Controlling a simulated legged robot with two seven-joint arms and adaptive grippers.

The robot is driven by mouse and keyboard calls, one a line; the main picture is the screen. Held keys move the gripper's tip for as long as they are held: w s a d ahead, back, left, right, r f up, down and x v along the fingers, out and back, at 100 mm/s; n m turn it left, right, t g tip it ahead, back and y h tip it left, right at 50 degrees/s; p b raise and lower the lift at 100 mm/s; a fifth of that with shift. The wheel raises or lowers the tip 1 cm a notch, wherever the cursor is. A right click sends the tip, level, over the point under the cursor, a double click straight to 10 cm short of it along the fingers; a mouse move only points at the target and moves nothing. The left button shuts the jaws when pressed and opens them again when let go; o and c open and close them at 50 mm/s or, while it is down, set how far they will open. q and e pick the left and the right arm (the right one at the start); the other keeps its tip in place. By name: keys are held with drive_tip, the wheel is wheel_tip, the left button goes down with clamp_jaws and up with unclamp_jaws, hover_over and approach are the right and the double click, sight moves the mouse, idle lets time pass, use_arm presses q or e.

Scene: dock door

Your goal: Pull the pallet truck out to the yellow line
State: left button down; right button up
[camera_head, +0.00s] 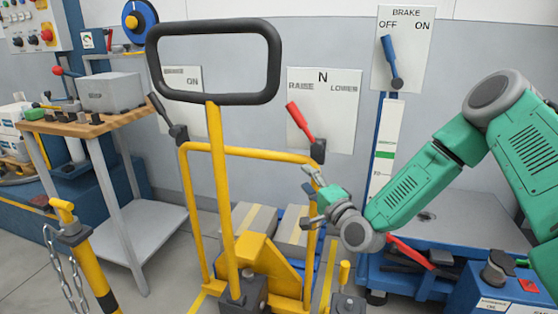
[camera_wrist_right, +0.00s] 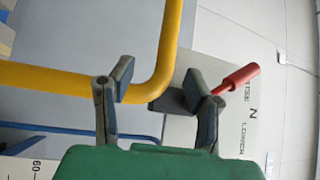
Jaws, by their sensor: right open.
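The pallet truck (camera_head: 222,185) stands in the middle of the head view, with a yellow column, a yellow tubular frame and a black loop handle (camera_head: 214,99) on top. Yellow line pieces (camera_head: 329,270) show on the floor by its base. My right gripper (camera_head: 309,181) is open and empty beside the frame's right upright. In the right wrist view, the open fingers (camera_wrist_right: 158,86) appear in front of the yellow tube (camera_wrist_right: 168,50); I cannot tell whether they touch it. A red-handled lever (camera_head: 301,122) sits above the gripper and also shows in the wrist view (camera_wrist_right: 236,78). My left gripper is out of view.
Taped cartons (camera_head: 255,218) lie behind the truck's frame. A wooden-topped bench (camera_head: 95,124) stands left, and a yellow post with chain (camera_head: 88,262) stands front left. A blue-framed platform (camera_head: 465,232) is at right. A blue brake lever (camera_head: 389,62) is on the back wall.

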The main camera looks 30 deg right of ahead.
sight(284, 161)
drive_tip(key=w+a, duration=0.1)
drive_tip(key=w, duration=0.2)
drive_tip(key=w+a+r+b, duration=0.1)
drive_tip(key=w, duration=0.2)
drive_tip(key=w+a+r+b, duration=0.1)
drive_tip(key=w, duration=0.3)
drive_tip(key=shift+r, duration=0.2)
drive_tip(key=d, duration=0.1)
drive_tip(key=w+d, duration=0.1)
drive_tip(key=shift+w+d+f+b, duration=0.15)
drive_tip(key=shift+d+f+b, duration=0.2)
drive_tip(key=shift+d, duration=0.25)
drive_tip(key=shift+a+r, duration=0.15)
drive_tip(key=shift+a, duration=0.3)
drive_tip(key=shift+c, duration=1.2)
drive_tip(key=shift+a+r, duration=0.15)
drive_tip(key=shift+a, duration=0.3)
clamp_jaws()
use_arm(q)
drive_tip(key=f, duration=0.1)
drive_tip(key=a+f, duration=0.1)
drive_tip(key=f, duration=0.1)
use_arm(e)
drive_tip(key=shift+d, duration=0.15)
